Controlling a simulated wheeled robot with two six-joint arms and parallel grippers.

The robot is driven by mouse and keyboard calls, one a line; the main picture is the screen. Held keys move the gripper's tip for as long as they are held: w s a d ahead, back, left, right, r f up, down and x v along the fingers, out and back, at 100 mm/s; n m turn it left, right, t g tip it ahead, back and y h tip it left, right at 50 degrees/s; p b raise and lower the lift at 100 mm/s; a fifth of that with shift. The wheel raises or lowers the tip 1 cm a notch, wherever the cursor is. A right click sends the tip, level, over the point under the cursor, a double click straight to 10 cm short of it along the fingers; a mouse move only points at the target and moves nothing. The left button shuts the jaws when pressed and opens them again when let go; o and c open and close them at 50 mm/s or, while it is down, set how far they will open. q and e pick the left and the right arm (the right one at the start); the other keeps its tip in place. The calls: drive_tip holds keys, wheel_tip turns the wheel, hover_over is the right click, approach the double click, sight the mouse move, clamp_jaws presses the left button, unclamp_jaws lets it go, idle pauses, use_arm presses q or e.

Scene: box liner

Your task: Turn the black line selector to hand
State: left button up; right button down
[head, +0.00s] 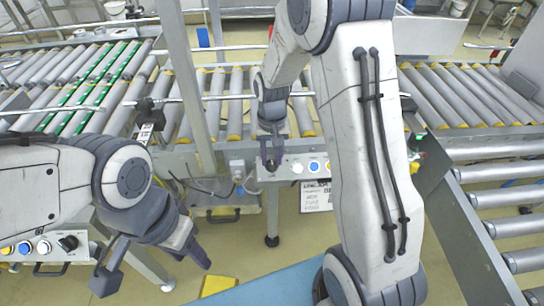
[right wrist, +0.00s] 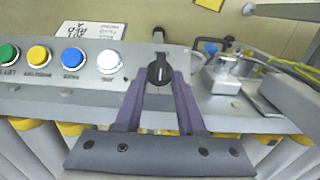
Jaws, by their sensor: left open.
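The black selector (right wrist: 159,71) is a round knob with a pale pointer line, at the end of a row of buttons on a grey panel (right wrist: 200,98). In the right wrist view its pointer line runs about straight up and down. My right gripper (right wrist: 159,80) has one finger on each side of the knob, the tips close to its edges; whether they press on it I cannot tell. In the head view the right gripper (head: 272,158) is at the panel and largely covers the knob. My left gripper (head: 150,268) is open and empty at the lower left.
White (right wrist: 110,61), blue (right wrist: 72,57), yellow (right wrist: 39,57) and green buttons sit beside the selector. A printed sign (head: 316,197) hangs below. Another panel with a black knob (head: 68,243) is near my left arm. Roller conveyors (head: 225,100) stand behind; a metal post (head: 189,80) rises nearby.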

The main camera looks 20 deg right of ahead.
drive_tip(key=shift+w+a+r+n+h+p, duration=0.1)
drive_tip(key=shift+a+r+n+h+p, duration=0.1)
drive_tip(key=shift+n+h+p, duration=0.45)
drive_tip(key=shift+a+f+n+h+p, duration=0.15)
drive_tip(key=shift+n+h+p, duration=0.15)
drive_tip(key=shift+p, duration=0.35)
drive_tip(key=shift+a+n+h, duration=0.1)
drive_tip(key=shift+n+h, duration=0.15)
drive_tip(key=shift+n, duration=0.2)
drive_tip(key=shift+a+f+n+h, duration=0.2)
drive_tip(key=shift+a+n+h, duration=0.1)
drive_tip(key=shift+n+h, duration=0.55)
drive_tip(key=shift+a+f+n+h+b, duration=0.15)
drive_tip(key=shift+n+h+b, duration=0.25)
drive_tip(key=shift+n+h, duration=0.6)
drive_tip(key=shift+a+n, duration=0.1)
drive_tip(key=shift+n, duration=0.15)
